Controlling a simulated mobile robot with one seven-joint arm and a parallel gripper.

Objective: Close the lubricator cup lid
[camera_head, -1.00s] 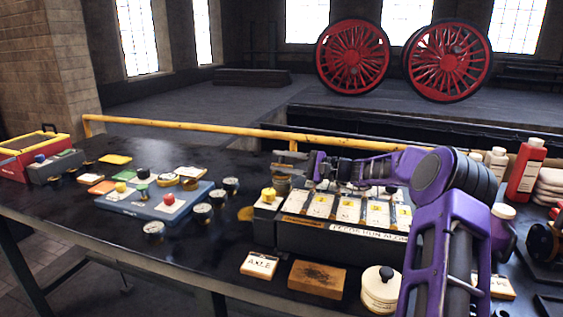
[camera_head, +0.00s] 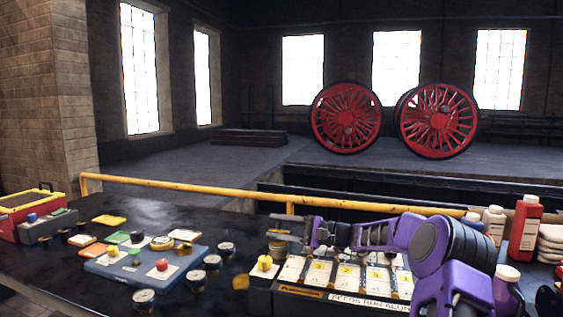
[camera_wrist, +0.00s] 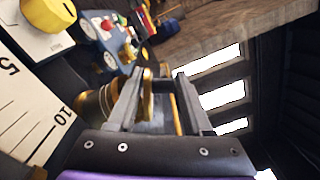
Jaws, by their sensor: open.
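The lubricator cup, a brass bell-shaped body (camera_wrist: 97,104), shows left of my fingers in the wrist view. A brass disc-like piece (camera_wrist: 148,98), which looks like its lid, stands on edge between my two fingers. My gripper (camera_wrist: 157,75) is open around this piece; I cannot tell whether a finger touches it. In the head view my gripper (camera_head: 272,227) points left, just above the cup (camera_head: 278,249), at the left end of the labelled box. The cup is small and partly hidden there, and its lid cannot be made out.
The labelled box (camera_head: 340,297) with numbered cards stands under my arm, with a yellow knob (camera_head: 265,263) at its left. A blue tray (camera_head: 130,272) and several round gauges lie left. Bottles, including a red one (camera_head: 525,230), stand right. A yellow rail (camera_head: 200,192) runs behind.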

